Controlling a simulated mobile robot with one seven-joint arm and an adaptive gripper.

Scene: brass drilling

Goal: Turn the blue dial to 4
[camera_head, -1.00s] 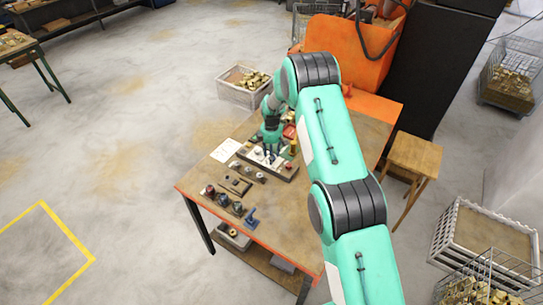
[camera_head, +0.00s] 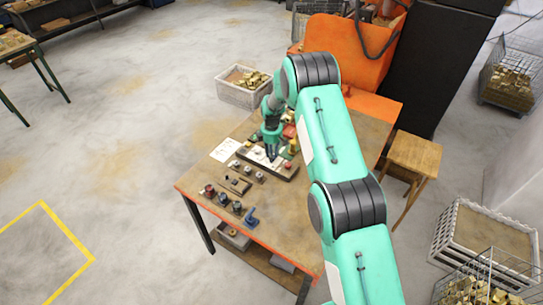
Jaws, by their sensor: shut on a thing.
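My gripper (camera_head: 271,157) points down at the panel with a white face and dark frame (camera_head: 284,171) in the middle of the workbench. Its fingers are close together, shut on a small dial on the panel. The blue dial is mostly hidden by the fingers and too small to make out, so its number cannot be read.
The wooden workbench (camera_head: 290,220) has orange edges. Dark strips with several small knobs (camera_head: 222,199) and a blue lever-like part (camera_head: 251,217) lie nearer its front. A paper sheet (camera_head: 225,150) lies left. Yellow and red items (camera_head: 292,146) stand close right of my gripper.

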